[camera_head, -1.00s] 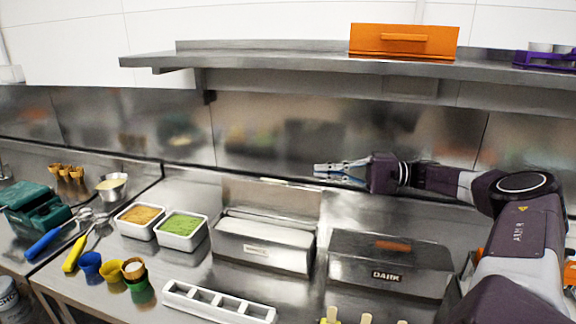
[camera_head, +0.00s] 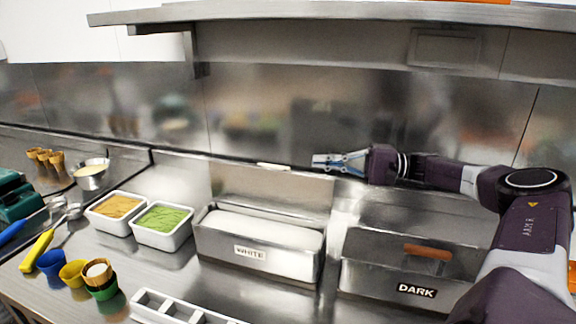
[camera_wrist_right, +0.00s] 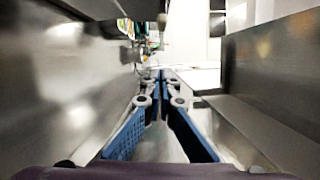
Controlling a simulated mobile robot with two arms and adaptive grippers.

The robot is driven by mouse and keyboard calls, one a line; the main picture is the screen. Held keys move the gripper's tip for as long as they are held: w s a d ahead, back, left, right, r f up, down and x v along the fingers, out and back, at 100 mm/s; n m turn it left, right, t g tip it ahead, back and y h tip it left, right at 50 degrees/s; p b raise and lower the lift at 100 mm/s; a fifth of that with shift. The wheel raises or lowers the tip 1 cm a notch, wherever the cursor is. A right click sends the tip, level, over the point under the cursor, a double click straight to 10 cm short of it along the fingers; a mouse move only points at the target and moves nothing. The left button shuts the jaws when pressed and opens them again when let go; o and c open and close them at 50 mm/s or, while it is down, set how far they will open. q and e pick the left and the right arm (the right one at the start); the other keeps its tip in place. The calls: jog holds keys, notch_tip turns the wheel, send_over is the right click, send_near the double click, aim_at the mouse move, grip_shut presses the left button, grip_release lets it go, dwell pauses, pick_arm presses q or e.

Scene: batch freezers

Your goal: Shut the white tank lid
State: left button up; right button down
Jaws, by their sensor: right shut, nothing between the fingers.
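The white tank (camera_head: 258,252) is a steel box labelled WHITE in the middle of the counter, filled with pale contents. Its steel lid (camera_head: 270,190) stands raised at the tank's back edge, so the tank is open. My right gripper (camera_head: 318,161) is shut and empty. In the head view it shows just above the lid's upper right corner, by the steel back wall; I cannot tell whether it touches the lid. In the right wrist view its blue finger pads (camera_wrist_right: 160,90) meet, with steel surfaces on both sides. My left gripper is not in view.
The dark tank (camera_head: 405,275) with an orange-brown handle stands to the right, its lid shut. Tubs of tan (camera_head: 115,212) and green (camera_head: 162,224) contents stand to the left. A white slotted holder (camera_head: 180,308) lies in front. A steel shelf (camera_head: 330,14) runs above.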

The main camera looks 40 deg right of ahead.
aim_at(271, 185)
jog(key=w+a+r+p, duration=0.1)
jog(key=w+a+p, duration=0.2)
jog(key=a+p, duration=0.3)
jog(key=shift+w+a, duration=0.4)
jog(key=shift+a, duration=1.05)
jog(key=shift+p, duration=0.3)
